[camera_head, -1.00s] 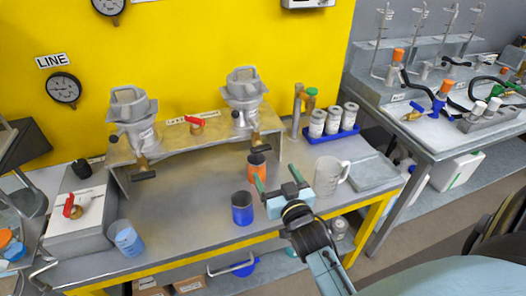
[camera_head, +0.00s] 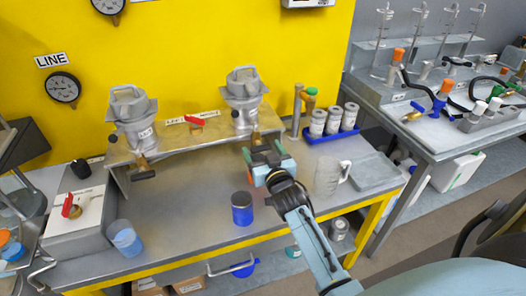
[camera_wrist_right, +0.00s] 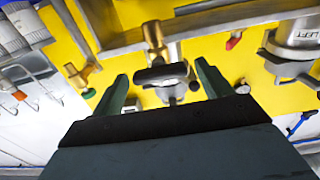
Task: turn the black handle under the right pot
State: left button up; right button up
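The right pot (camera_head: 244,95) is a grey metal funnel set in the bench shelf, with a brass valve (camera_head: 256,138) below it. In the right wrist view the black handle (camera_wrist_right: 160,75) is a short dark bar crossing the end of the brass valve stem (camera_wrist_right: 155,38). My right gripper (camera_head: 263,153) is open just in front of the handle. In the wrist view its two green fingers (camera_wrist_right: 162,72) stand on either side of the bar, with gaps showing and no grip on it. In the head view the gripper mostly hides the handle. My left gripper is not in view.
The left pot (camera_head: 133,115) has its own black handle (camera_head: 142,175). A blue can (camera_head: 242,208) and a clear jug (camera_head: 328,176) stand on the bench near my right arm. A blue rack of grey cans (camera_head: 333,133) is to the right. Bench front centre-left is clear.

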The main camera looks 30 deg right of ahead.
jog(key=c, duration=0.9)
jog(key=shift+n, duration=0.4)
jog(key=n+p, duration=0.1)
jog(key=n, duration=0.1)
jog(key=shift+n, duration=0.4)
jog(key=n, duration=0.2)
jog(key=shift+a+n, duration=0.1)
jog(key=shift+n, duration=0.3)
jog(key=n, duration=0.5)
jog(key=shift+f, duration=0.1)
jog(key=n+b, duration=0.1)
jog(key=n, duration=0.5)
jog(key=shift+f+n, duration=0.1)
jog(key=shift+n, duration=0.2)
jog(key=o, duration=1)
